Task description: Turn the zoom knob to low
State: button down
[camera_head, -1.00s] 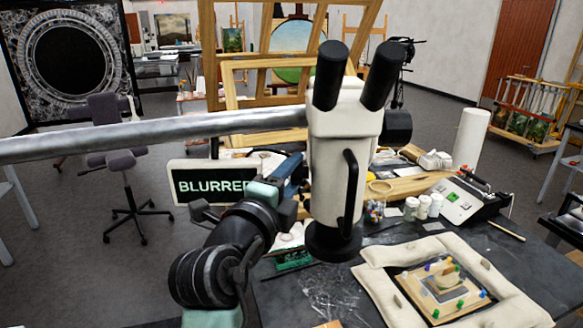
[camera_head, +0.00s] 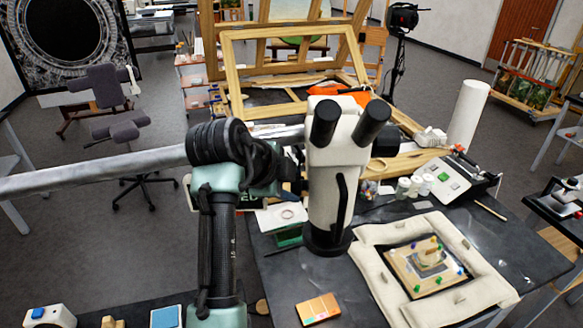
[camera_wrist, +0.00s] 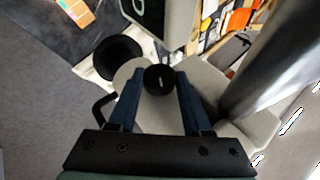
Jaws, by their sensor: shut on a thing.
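The microscope (camera_head: 328,190) has a pale body with two black eyepieces and stands upright on the dark table. Its black knob (camera_wrist: 158,78) shows in the wrist view with a short white mark on its face. My gripper (camera_wrist: 157,84) has its blue fingers shut on this knob, one at each side. In the head view my arm hides this knob and most of the gripper. Another black knob (camera_head: 386,143) sits on the microscope's right side. The display sign (camera_head: 249,198) is mostly hidden behind my arm, with only its last letters showing.
A thick grey metal pole (camera_head: 90,174) runs from the left to the microscope. A padded frame (camera_head: 385,275) around a pinned fragment (camera_head: 430,262) lies at right. An orange-gold block (camera_head: 318,309) lies in front. Wooden frames (camera_head: 285,45) stand behind.

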jog(key=shift+w+r+n+g+p, duration=0.15)
jog(key=shift+n+g+p, duration=0.15)
jog(key=shift+g+p, duration=0.7)
jog(key=shift+c, duration=1.7)
grip_release()
jog(key=b+v, duration=0.5)
jog(key=v, duration=0.8)
